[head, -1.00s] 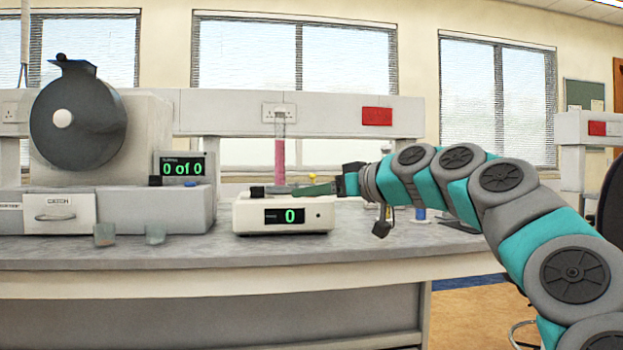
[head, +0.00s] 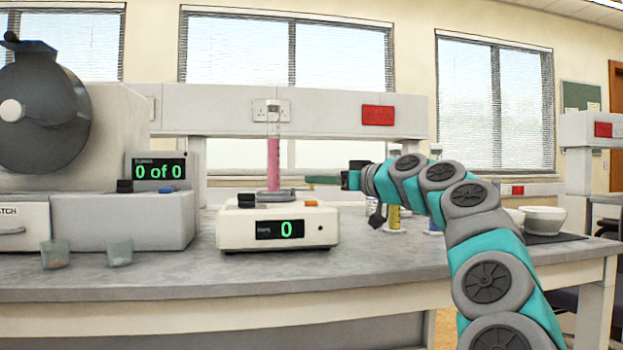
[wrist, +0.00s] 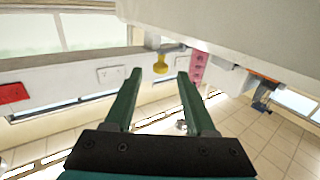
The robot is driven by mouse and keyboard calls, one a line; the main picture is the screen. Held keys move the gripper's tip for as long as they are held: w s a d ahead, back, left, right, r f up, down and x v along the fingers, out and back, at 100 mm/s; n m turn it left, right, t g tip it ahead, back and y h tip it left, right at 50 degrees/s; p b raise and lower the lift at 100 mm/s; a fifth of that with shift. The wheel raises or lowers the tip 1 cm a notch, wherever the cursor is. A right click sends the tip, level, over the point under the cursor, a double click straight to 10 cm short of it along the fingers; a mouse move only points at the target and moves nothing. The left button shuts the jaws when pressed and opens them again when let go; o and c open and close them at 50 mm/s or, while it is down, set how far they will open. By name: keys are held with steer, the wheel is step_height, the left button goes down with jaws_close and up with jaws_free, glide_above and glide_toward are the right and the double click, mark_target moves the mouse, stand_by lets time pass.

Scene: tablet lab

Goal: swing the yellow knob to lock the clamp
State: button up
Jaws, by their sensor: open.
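The yellow knob (head: 311,203) is a small spot at the top right edge of the white box (head: 277,228) with the green "0" display. The knob shows larger in the wrist view (wrist: 160,68), beyond my fingertips and between their lines, beside a grey part. My gripper (head: 318,180) points left, just above the knob in the head view. In the wrist view my gripper (wrist: 157,76) is open, its two green fingers apart with nothing between them. The knob appears apart from both fingers. I cannot tell the clamp's shape clearly.
A cylinder with pink liquid (head: 273,164) stands behind the white box, left of my gripper. Two small cups (head: 120,252) stand at the front left. White bowls (head: 543,219) stand at the right.

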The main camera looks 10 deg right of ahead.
steer(key=shift+p+x, duration=0.35)
steer(key=shift+x, duration=1.55)
jaws_close()
